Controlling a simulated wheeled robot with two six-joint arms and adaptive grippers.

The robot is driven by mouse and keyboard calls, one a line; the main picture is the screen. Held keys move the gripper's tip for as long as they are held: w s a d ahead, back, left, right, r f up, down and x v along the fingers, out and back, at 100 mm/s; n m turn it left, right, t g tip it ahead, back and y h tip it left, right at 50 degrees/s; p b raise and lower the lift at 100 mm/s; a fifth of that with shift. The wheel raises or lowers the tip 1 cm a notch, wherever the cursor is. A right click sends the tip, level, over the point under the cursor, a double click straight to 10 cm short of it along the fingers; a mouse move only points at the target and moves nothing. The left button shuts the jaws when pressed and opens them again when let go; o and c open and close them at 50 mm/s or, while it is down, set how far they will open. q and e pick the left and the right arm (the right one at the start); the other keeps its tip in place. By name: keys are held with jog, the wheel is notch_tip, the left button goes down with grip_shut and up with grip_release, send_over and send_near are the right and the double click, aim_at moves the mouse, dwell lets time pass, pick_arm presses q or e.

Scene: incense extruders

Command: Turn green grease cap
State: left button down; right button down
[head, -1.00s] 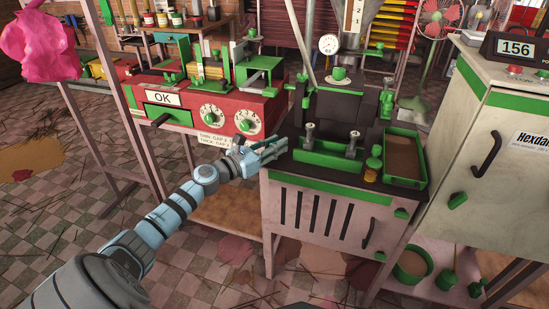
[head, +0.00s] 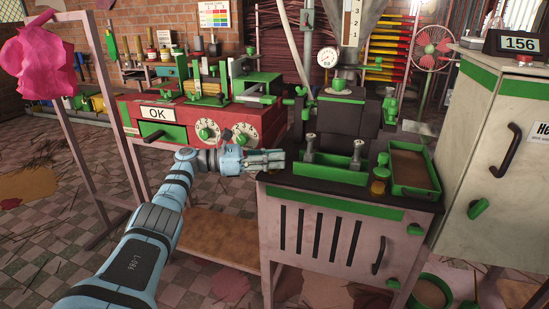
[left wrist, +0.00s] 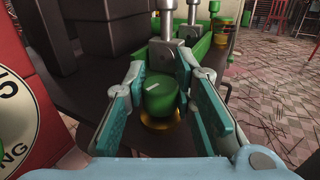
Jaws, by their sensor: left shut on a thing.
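The green grease cap (left wrist: 160,97) is a short round knob with a white mark on top. It sits above a brass ring (left wrist: 160,124) at the edge of the dark machine top. My left gripper (left wrist: 163,88) is shut on the cap, with one teal finger on each side of it. In the head view my left gripper (head: 283,159) reaches to the left edge of the machine top, and the cap is hidden there by the fingers. My right gripper is not in view.
The machine top (head: 275,177) carries a green trough (head: 330,170) with two metal posts, a similar green-topped brass fitting (head: 380,187) and a green tray (head: 412,190). A red machine with white dials (head: 208,132) stands close on the left. A cabinet (head: 490,190) stands on the right.

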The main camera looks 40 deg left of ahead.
pick_arm(q)
jog(key=shift+h, duration=0.3)
jog(key=c, duration=1.3)
grip_release()
notch_tip(320, 180, up, 10)
